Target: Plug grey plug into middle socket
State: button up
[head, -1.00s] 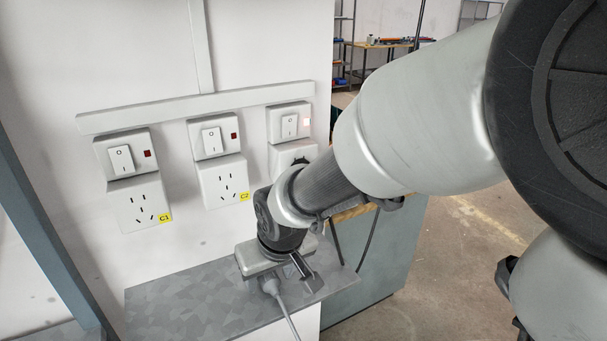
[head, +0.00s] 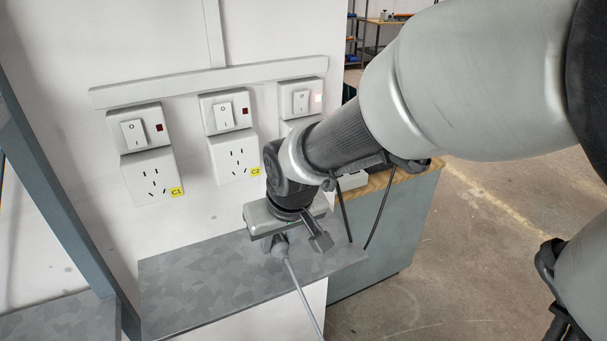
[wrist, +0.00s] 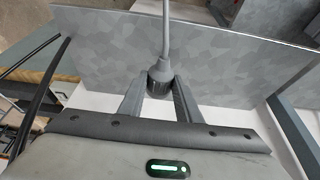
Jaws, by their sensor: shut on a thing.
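My gripper (wrist: 159,100) is shut on the grey plug (wrist: 160,76), which sits between the two fingers in the wrist view with its cord running away at the top. In the head view the grey plug (head: 280,250) shows just below my gripper (head: 283,243), above the grey shelf. The middle socket (head: 235,158), marked C2, is on the wall up and to the left of my gripper. It is empty, and the plug is apart from it. The plug's pins cannot be made out.
The socket marked C1 (head: 151,177) is at the left, empty. A third socket's switch (head: 300,100) has a lit lamp; my arm hides most of that socket. The grey shelf (head: 190,283) juts out below. A grey cabinet (head: 390,240) stands to the right.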

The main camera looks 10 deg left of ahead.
aim_at(277, 241)
notch_tip(277, 241, up, 7)
jog(key=shift+a+r+p, duration=0.1)
jog(key=shift+a+p, duration=0.05)
jog(key=shift+p, duration=0.4)
jog(key=a+r+p, duration=0.4)
jog(key=r+p, duration=0.1)
jog(key=r, duration=0.4)
jog(key=shift+w+a+r+p, duration=0.25)
jog(key=shift+a+r+p, duration=0.1)
jog(key=shift+a+p, duration=0.05)
jog(key=shift+w+a, duration=0.25)
jog(key=shift+w, duration=0.2)
dwell(0.6)
jog(key=o, duration=1.2)
jog(key=shift+c, duration=0.2)
